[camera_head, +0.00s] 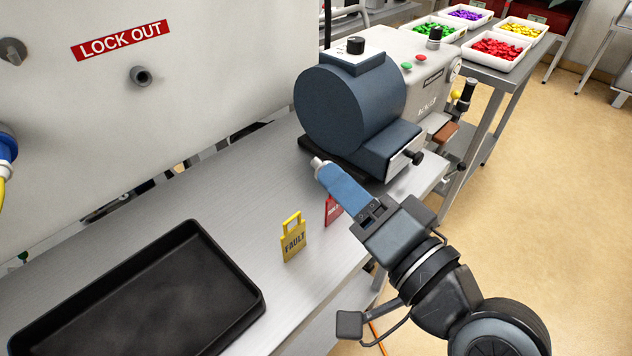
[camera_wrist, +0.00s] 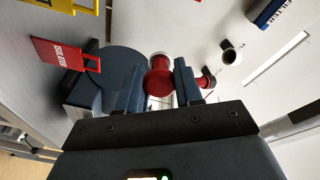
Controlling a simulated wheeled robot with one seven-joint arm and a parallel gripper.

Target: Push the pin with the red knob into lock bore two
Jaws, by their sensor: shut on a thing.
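My gripper (camera_head: 335,180) has blue fingers and is above the metal bench, in front of the white panel. In the wrist view, my gripper (camera_wrist: 158,88) is shut on the pin, whose red knob (camera_wrist: 159,77) shows between the fingers. In the head view a silver tip (camera_head: 317,162) sticks out beyond the fingers; most of the pin is hidden. A dark round bore (camera_head: 141,75) is in the panel under the red LOCK OUT label. A bore (camera_wrist: 231,55) also shows in the wrist view, apart from the gripper; its number is unreadable. A smaller red part (camera_wrist: 206,82) shows beside the right finger.
A blue-grey motor housing (camera_head: 345,108) stands close behind the gripper. A yellow FAULT tag (camera_head: 293,239) and a red tag (camera_head: 332,211) stand on the bench. A black tray (camera_head: 257,292) lies at front left.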

